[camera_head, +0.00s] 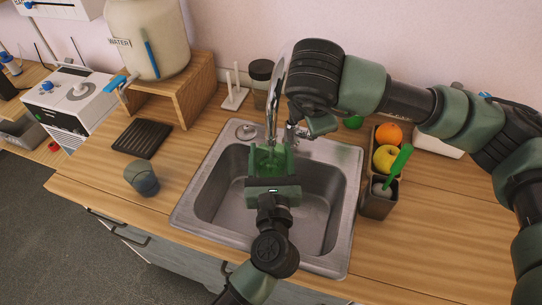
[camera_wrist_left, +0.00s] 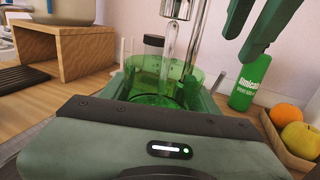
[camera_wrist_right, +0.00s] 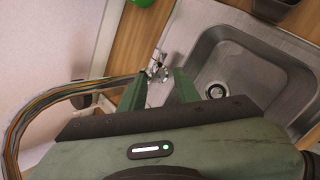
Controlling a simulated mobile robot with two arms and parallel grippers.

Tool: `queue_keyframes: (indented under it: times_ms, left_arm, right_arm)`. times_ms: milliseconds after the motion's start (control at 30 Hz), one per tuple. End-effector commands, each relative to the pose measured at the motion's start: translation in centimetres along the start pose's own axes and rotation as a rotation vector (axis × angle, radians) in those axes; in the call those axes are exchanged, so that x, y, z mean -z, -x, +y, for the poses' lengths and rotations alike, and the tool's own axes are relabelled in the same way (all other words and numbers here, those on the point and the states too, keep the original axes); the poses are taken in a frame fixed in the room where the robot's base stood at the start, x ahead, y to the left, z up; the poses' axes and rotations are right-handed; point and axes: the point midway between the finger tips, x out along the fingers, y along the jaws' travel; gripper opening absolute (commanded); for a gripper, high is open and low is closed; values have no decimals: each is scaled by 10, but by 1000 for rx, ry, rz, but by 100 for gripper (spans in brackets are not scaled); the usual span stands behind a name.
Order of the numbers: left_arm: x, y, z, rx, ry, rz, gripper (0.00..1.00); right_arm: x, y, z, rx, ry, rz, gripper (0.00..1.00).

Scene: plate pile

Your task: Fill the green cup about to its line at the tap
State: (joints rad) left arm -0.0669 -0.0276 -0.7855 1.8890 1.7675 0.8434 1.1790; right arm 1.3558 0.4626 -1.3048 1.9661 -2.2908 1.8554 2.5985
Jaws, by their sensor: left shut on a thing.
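The see-through green cup (camera_head: 268,158) is upright under the tap (camera_head: 276,90), above the sink (camera_head: 318,165). My left gripper (camera_head: 270,170) is shut on the cup, with fingers on both sides. In the left wrist view, the cup (camera_wrist_left: 150,78) sits below the chrome spout (camera_wrist_left: 178,8). A clear, glassy stream (camera_wrist_left: 168,48) appears to run from the spout into it. The water level and the cup's line cannot be made out. My right gripper (camera_wrist_right: 158,88) has its fingers apart, with the tap's handle (camera_wrist_right: 157,70) just beyond and between them.
A dark cup (camera_head: 142,178) and black rack (camera_head: 142,138) are left of the sink. A caddy (camera_head: 376,204) with a green-handled brush and a tray with an orange (camera_head: 388,134) and apple (camera_head: 385,158) are right. A green bottle (camera_wrist_left: 248,85) stands behind. The front right counter is clear.

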Motion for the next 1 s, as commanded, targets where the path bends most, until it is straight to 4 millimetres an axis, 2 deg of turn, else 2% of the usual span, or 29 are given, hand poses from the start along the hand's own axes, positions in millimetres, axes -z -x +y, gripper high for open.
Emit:
queue_keyframes:
  times_ms: [300, 400, 633, 667, 767, 867, 1000]
  left_arm:
    - [1, 60, -1, 0, 1, 4, 14]
    - [0, 71, -1, 0, 1, 1, 14]
    - [0, 72, -1, 0, 1, -1, 14]
    - [0, 72, -1, 0, 0, 0, 14]
    - [0, 72, -1, 0, 0, 0, 14]
    - [0, 72, -1, 0, 0, 0, 14]
    - [0, 72, -1, 0, 0, 0, 14]
  right_arm:
    - [0, 0, 0, 0, 0, 0, 32]
    - [0, 0, 0, 0, 0, 0, 32]
    - [0, 0, 0, 0, 0, 0, 32]
    - [0, 0, 0, 0, 0, 0, 29]
    - [0, -1, -1, 8, 8, 7, 2]
    - [3, -7, -6, 47, 52, 42, 0]
    - [11, -21, -21, 148, 192, 174, 0]
